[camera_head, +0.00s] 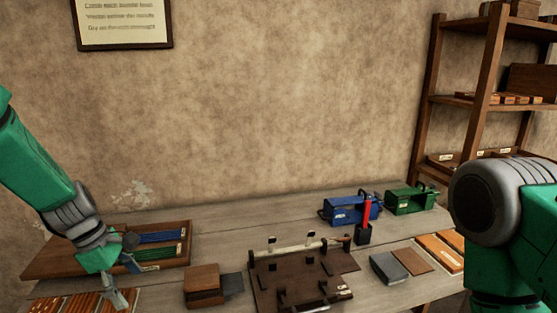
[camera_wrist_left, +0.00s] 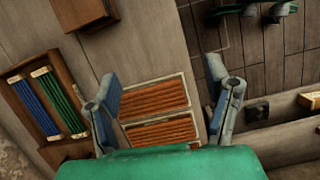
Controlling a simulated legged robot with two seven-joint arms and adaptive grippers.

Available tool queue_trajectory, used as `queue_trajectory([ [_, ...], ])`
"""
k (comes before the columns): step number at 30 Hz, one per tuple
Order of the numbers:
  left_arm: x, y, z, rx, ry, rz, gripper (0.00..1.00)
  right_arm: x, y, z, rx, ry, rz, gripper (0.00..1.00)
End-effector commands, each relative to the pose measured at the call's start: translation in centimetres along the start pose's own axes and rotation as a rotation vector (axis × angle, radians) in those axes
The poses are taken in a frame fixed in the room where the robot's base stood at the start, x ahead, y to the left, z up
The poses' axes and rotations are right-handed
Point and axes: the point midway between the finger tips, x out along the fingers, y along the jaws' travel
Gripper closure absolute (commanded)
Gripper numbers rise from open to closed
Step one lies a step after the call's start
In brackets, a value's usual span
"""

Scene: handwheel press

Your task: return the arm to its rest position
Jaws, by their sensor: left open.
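My left gripper (camera_head: 122,281) hangs at the left end of the table in the head view, in front of the wooden tray. In the left wrist view my left gripper (camera_wrist_left: 162,105) has its two fingers spread apart with nothing between them. Beyond the fingers lie orange-brown strips in two framed panels (camera_wrist_left: 155,97). My right arm shows as a green and grey link at the right edge of the head view; its gripper is out of the picture.
A wooden tray (camera_head: 50,263) holds blue and green bundles. The table (camera_head: 230,235) bears a wooden block (camera_head: 203,285), a dark wooden jig (camera_head: 290,283), a blue device (camera_head: 340,212), a green device (camera_head: 402,201) and a red-handled tool (camera_head: 366,215). A shelf (camera_head: 468,103) stands at right.

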Motion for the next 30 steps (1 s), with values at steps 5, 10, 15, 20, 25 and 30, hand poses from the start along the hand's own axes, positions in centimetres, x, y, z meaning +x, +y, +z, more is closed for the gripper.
queue_trajectory([
  [5,4.4,-2.7,-2.0,0.111,0.077,-0.022,0.29,1.4,0.0,0.1,0.001,0.000,0.000,0.00],
  [10,9.7,-6.1,-4.8,0.278,0.167,-0.058,0.29,2.9,0.0,0.2,0.001,0.000,0.000,0.00],
  [15,17.7,-12.5,-8.6,0.597,0.279,-0.140,0.29,5.8,0.0,0.3,0.001,0.000,0.000,0.00],
  [20,25.6,-21.6,-11.5,1.079,0.335,-0.237,0.29,9.4,-0.1,0.5,0.001,0.000,0.000,0.00],
  [25,30.0,-29.5,-11.7,1.527,0.292,-0.267,0.29,12.2,-0.1,0.7,0.001,-0.001,0.000,0.00],
  [30,31.0,-32.9,-10.8,1.739,0.249,-0.248,0.29,13.2,-0.1,0.7,0.001,-0.001,0.000,0.00],
])
